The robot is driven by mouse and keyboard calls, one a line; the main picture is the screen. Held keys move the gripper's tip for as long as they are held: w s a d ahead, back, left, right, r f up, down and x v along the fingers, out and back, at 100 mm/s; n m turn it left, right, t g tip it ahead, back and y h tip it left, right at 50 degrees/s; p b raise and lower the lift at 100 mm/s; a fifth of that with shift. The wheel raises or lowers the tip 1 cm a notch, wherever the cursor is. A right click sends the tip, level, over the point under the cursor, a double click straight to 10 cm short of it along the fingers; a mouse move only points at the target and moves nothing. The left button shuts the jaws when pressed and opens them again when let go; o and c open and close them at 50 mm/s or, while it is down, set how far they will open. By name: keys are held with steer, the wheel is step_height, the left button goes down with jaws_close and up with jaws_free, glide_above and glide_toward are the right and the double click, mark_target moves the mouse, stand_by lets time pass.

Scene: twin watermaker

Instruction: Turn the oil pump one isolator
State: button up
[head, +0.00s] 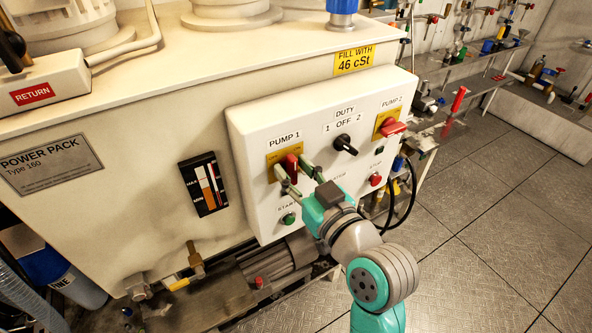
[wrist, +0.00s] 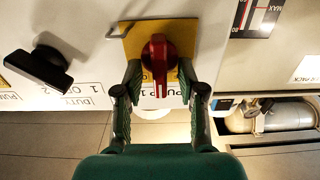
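The oil pump one isolator, a red handle (head: 292,161) on a yellow plate (head: 273,161), sits under the PUMP 1 label on the white control panel (head: 250,130). Its handle stands roughly upright in the head view. In the wrist view the red handle (wrist: 158,50) is in the middle, over its yellow plate (wrist: 133,42). My gripper (head: 293,174) is at the handle with one finger on each side. In the wrist view my gripper (wrist: 159,78) is open, with a small gap seeming to show beside the handle. Contact cannot be made out.
The black duty switch (head: 345,145) and red pump two isolator (head: 393,127) are to the right on the panel. Below are a green start button (head: 288,218) and a red stop button (head: 375,179). A level gauge (head: 204,185) is left. The tiled floor (head: 490,220) at right is clear.

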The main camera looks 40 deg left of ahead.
jaws_close()
steer(key=n, duration=0.4)
steer(key=shift+s, duration=0.15)
steer(key=n, duration=0.5)
steer(key=shift+s+a+f, duration=0.1)
steer(key=shift+f, duration=0.05)
steer(key=n, duration=0.4)
steer(key=shift+s+f+n, duration=0.1)
steer(key=shift+n, duration=0.2)
steer(key=shift+f+n, duration=0.2)
steer(key=shift+n, duration=1.9)
